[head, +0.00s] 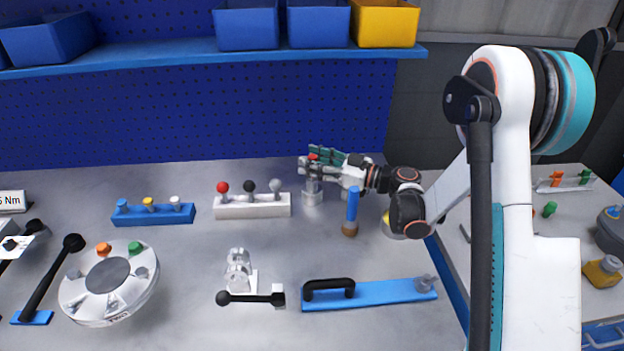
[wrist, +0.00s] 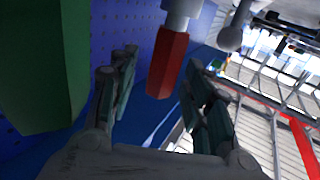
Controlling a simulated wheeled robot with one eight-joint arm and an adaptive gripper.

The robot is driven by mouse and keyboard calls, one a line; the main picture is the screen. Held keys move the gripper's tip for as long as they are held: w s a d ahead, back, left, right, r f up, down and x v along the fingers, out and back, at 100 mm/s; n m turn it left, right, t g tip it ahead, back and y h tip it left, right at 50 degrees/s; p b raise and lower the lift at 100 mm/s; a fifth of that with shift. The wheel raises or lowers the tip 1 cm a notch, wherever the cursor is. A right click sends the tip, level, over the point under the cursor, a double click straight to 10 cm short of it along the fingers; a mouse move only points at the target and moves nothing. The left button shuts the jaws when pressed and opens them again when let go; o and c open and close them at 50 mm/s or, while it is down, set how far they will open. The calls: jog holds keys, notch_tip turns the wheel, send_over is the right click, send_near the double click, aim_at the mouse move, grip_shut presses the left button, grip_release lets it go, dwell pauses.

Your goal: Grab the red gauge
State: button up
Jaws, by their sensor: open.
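The red gauge (wrist: 168,65) is a red hexagonal piece on a light metal stem, between my two fingers in the wrist view. A gap shows on both sides of it. In the head view only a small red part (head: 313,156) shows among my fingers. It is above a metal holder (head: 312,192) on the bench. My gripper (head: 310,160) is open around the gauge, its fingers pointing left. It also shows in the wrist view (wrist: 165,85), with a finger on each side.
A white rack (head: 252,207) with red, black and grey ball knobs stands just left of my gripper. An upright blue handle (head: 352,205) stands close in front. A blue shelf (head: 200,53) with bins overhangs the back. A large green shape (wrist: 45,60) fills the wrist view's left.

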jog(key=shift+w+a, duration=0.1)
jog(key=shift+a, duration=0.05)
jog(key=shift+c, duration=0.6)
grip_shut()
jog(key=shift+r, duration=0.15)
